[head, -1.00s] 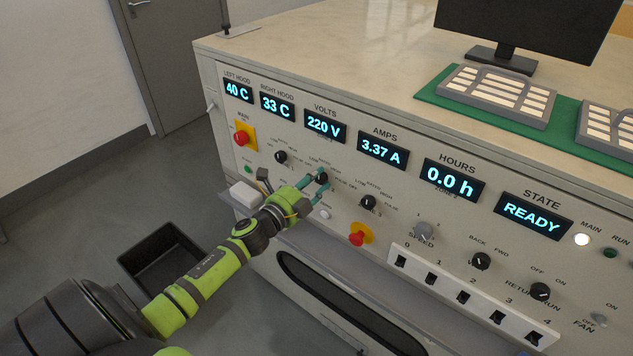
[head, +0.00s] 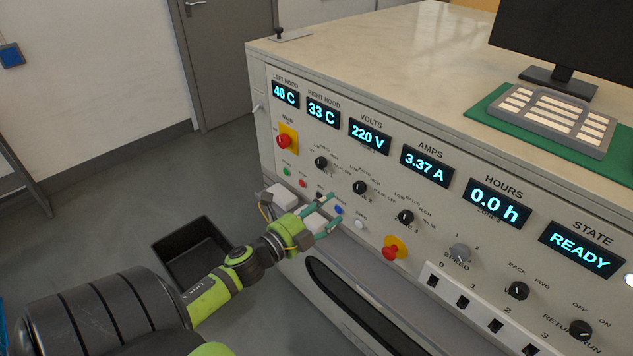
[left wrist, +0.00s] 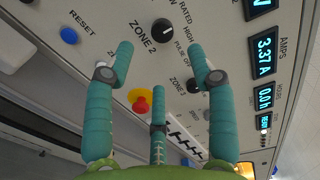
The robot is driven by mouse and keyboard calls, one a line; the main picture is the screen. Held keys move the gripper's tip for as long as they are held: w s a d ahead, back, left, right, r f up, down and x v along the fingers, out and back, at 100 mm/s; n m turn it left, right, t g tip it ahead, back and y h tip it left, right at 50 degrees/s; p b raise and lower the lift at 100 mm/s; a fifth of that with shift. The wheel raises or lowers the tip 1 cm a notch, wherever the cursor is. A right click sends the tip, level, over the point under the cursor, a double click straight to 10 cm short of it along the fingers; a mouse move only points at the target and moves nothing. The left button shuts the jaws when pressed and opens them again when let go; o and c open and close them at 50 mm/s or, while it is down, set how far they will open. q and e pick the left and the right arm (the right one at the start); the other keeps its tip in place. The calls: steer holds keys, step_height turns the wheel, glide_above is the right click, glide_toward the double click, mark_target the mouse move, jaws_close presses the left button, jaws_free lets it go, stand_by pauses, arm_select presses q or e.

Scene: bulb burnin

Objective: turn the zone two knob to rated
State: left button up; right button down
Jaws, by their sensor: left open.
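The zone two knob (head: 359,187) is a black round knob on the sloped front panel, with small printed position words around it. It shows in the left wrist view (left wrist: 163,30) beyond my fingers, with the words ZONE 2, RATED, HIGH, PULSE and OFF near it. A short white mark shows on its face; I cannot tell for certain which word it points at. My left gripper (head: 333,210) is open and empty, below the knob and apart from it. Its teal fingers (left wrist: 160,62) are spread in the left wrist view. My right gripper is not in view.
The zone three knob (head: 406,217) and a red stop button on yellow (head: 391,247) lie to the right. The zone one knob (head: 321,162) is to the left. A blue reset button (left wrist: 69,36) is near my fingers. A black bin (head: 190,255) stands on the floor.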

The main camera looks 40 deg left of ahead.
arm_select(q)
steer(key=shift+s+a, duration=0.15)
steer(key=shift+s, duration=1.1)
steer(key=s+f+n+g+y, duration=0.1)
steer(key=s+f+n+g, duration=0.25)
steer(key=f, duration=0.75)
steer(key=s+d+f+n+g+y, duration=0.15)
steer(key=s+f+n, duration=0.25)
steer(key=f, duration=0.6)
steer(key=s+f+n+g, duration=0.3)
steer(key=s+f, duration=0.1)
steer(key=f, duration=0.7)
steer(key=s+d+f+n+g, duration=0.2)
steer(key=s+d+f+g, duration=0.1)
steer(key=s, duration=0.5)
steer(key=s+d+f+n+g+h, duration=0.1)
steer(key=s+d+f+n+g, duration=0.1)
steer(key=s+d+f, duration=0.3)
steer(key=s+d+f+n+g, duration=0.2)
steer(key=s+d+f+g, duration=0.2)
steer(key=s+f, duration=0.5)
steer(key=s+d, duration=0.1)
steer(key=s, duration=0.2)
steer(key=shift+s, duration=0.4)
steer(key=shift+d+n, duration=0.1)
steer(key=shift+n, duration=0.15)
